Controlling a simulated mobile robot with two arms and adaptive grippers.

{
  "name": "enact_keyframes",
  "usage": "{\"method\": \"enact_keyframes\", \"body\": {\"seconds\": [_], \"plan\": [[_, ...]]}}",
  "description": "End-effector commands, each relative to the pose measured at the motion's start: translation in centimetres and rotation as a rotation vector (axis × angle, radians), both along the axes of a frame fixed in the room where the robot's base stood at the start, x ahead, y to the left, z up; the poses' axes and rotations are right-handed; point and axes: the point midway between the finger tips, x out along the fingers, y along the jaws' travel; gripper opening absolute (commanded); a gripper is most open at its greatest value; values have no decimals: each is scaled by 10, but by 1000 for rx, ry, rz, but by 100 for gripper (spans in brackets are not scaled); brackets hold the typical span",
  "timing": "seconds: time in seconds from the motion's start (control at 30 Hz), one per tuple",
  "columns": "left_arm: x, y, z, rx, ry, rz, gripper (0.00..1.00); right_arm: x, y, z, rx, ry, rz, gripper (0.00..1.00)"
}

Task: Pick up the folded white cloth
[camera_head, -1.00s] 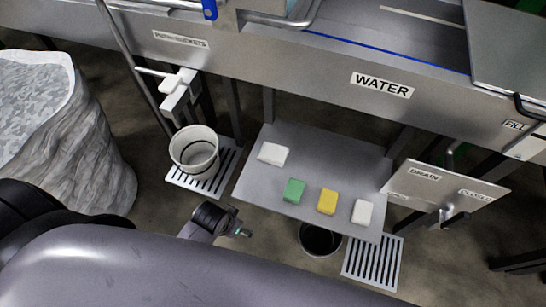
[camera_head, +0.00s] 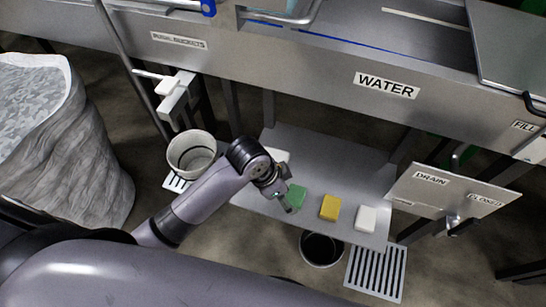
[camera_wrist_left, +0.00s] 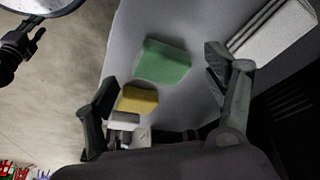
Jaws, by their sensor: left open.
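The white folded cloth (camera_head: 279,155) lies at the back left of the grey shelf, partly hidden by my left arm in the head view. In the left wrist view a ribbed white piece (camera_wrist_left: 270,30), which looks like this cloth, is at the upper right, beyond the right finger. My left gripper (camera_head: 286,196) is open and empty, over or beside the green block (camera_head: 296,194). In the wrist view the green block (camera_wrist_left: 163,62) shows between and beyond the fingers (camera_wrist_left: 165,78). The contact gap cannot be judged. My right gripper is not in view.
A yellow block (camera_head: 330,208) and another white block (camera_head: 366,218) lie to the right on the shelf (camera_head: 335,160). A white bucket (camera_head: 191,153) stands left, a dark bucket (camera_head: 321,248) in front. A drain sign plate (camera_head: 440,190) is at right.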

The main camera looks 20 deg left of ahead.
Motion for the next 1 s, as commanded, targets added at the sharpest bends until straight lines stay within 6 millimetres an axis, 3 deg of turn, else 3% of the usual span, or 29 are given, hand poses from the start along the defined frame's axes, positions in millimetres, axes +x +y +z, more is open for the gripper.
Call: {"method": "enact_keyframes", "body": {"seconds": [0.03, 0.17, 0.3, 0.5, 0.63, 0.77, 1.0], "plan": [[16, -3, 8, 28, -13, -85, 78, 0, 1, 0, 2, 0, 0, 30], [46, -2, 23, 111, -9, -310, 78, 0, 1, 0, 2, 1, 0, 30], [76, 19, 43, 216, 20, -493, 78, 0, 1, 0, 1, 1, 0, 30], [108, 56, 74, 322, 71, -626, 78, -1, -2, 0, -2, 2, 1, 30], [117, 69, 85, 351, 92, -658, 78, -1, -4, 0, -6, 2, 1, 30], [119, 74, 78, 357, 101, -668, 78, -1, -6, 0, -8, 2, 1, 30], [119, 73, 37, 357, 100, -669, 78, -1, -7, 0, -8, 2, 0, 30]]}}
